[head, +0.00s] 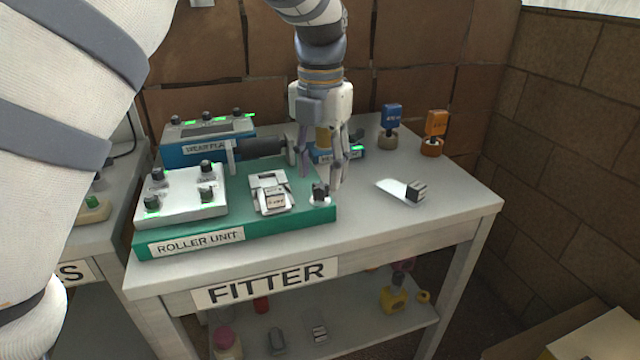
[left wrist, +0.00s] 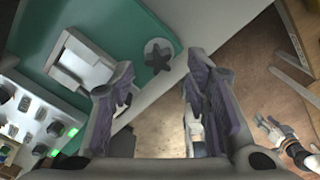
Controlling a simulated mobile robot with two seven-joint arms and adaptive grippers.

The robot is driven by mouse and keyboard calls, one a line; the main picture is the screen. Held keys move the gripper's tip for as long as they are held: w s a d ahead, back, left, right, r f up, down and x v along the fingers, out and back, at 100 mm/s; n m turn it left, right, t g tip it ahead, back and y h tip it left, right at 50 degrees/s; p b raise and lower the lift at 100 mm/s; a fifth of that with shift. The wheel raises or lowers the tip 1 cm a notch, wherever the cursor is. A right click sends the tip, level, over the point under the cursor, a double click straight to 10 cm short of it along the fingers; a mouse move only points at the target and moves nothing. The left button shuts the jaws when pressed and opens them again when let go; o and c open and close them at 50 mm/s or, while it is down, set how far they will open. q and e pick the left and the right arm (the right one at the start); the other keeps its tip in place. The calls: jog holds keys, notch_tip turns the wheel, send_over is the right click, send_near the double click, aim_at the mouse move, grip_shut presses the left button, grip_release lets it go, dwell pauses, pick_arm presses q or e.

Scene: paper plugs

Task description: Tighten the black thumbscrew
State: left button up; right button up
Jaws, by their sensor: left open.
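The black thumbscrew (head: 320,192) stands on a round white base at the front right corner of the green roller unit (head: 325,214). In the left wrist view it is a dark star-shaped knob (left wrist: 158,55) on a grey disc, near the green board's corner. My left gripper (head: 323,174) points down from above, its fingers apart near the thumbscrew and slightly above it. In the left wrist view the open fingers (left wrist: 160,78) show with the knob beyond the gap between them. I see no contact. My right gripper is not seen in the head view.
A white hinged latch (head: 270,193) and a white knob box (head: 182,197) sit on the roller unit. Behind stands a blue box (head: 208,142).

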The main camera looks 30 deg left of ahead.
aim_at(321, 186)
pick_arm(q)
jog(key=shift+f, duration=1.55)
grip_shut()
jog(key=m, duration=2.5)
